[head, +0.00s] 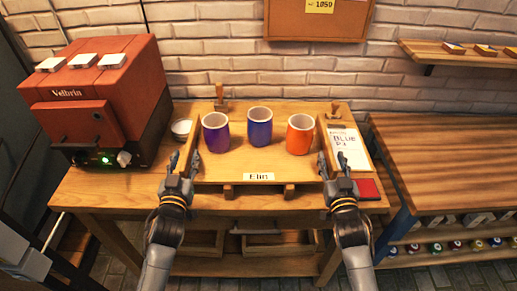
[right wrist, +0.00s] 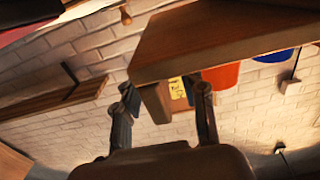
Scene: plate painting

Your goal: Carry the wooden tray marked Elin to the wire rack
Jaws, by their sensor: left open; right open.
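The wooden tray (head: 220,171) marked Elin on its front label (head: 259,177) stands level on the workbench. It carries a purple cup (head: 215,132), a blue cup (head: 260,127) and an orange cup (head: 299,134), all upright. My left gripper (head: 184,164) is open at the tray's left front corner. My right gripper (head: 333,164) is open at the right front corner. In the right wrist view, a wooden part of the tray (right wrist: 220,45) lies close to the open right fingers (right wrist: 164,92); I cannot tell whether they touch it. No wire rack is visible.
A red Velbrin machine (head: 85,108) stands left of the tray, with a small white bowl (head: 181,128) between. A clipboard (head: 347,148) and a red pad (head: 368,189) lie close on the right. A slatted wooden bench (head: 440,165) farther right has a clear top.

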